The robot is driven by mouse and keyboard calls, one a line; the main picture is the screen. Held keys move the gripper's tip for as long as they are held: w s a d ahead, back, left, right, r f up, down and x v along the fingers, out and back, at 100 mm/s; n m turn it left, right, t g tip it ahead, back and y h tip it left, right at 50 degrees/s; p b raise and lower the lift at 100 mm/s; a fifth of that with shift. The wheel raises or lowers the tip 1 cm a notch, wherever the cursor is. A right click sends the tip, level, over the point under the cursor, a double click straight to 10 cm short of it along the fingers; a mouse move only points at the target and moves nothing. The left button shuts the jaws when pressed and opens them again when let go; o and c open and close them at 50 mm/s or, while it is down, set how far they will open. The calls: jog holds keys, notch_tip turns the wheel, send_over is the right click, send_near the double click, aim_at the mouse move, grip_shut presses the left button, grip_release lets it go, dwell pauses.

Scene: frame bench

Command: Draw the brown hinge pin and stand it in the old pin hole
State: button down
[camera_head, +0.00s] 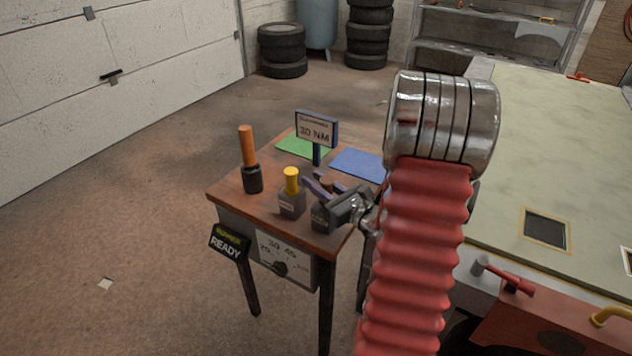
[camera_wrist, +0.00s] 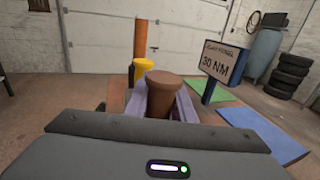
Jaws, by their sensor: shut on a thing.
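The brown hinge pin (camera_wrist: 172,97) stands between the two purple-grey fingers of my gripper (camera_wrist: 168,100) in the wrist view. The fingers are shut on it, and its wide top shows above them. In the head view my gripper (camera_head: 322,187) is over the near right part of the small bench. A dark block (camera_head: 320,216) shows just below the gripper there. The pin's lower end is hidden, so I cannot tell whether it is still in that block. I cannot make out the old pin hole.
A yellow-topped pin (camera_head: 291,178) in a grey block stands left of my gripper. An orange rod (camera_head: 248,146) in a black holder stands farther left. A sign (camera_head: 316,130) reading 30 NM, a green mat (camera_head: 302,146) and a blue mat (camera_head: 357,164) are behind.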

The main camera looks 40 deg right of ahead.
jog(key=shift+w+r, duration=0.1)
jog(key=shift+r, duration=1.5)
jog(key=shift+r, duration=0.25)
jog(key=shift+f, duration=1.8)
dwell(1.3)
